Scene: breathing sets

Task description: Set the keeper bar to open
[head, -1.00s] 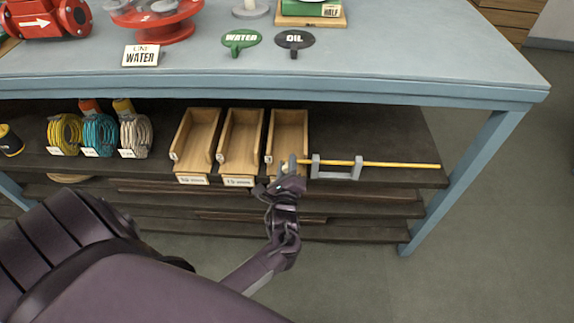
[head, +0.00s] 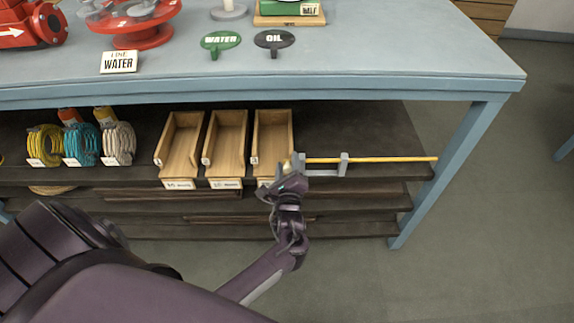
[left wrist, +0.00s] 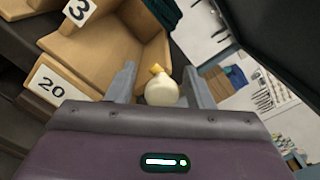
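The keeper bar (head: 390,159) is a thin yellow rod lying sideways through a grey two-post bracket (head: 326,172) at the right of the upper shelf. Its right end reaches to about the shelf's right edge. My left gripper (head: 294,164) is at the bar's left end, close beside the bracket's left post. In the left wrist view, a cream knob (left wrist: 161,91) with a yellow stub sits between the two grey fingers (left wrist: 160,86). The fingers are apart, with narrow gaps showing at both sides of the knob. My right gripper is not in view.
Wooden bins (head: 227,145) stand just left of the gripper. Coiled hoses (head: 81,143) sit further left. The blue workbench top (head: 380,60) overhangs the shelf, and its leg (head: 445,175) stands right of the bar. The floor in front is clear.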

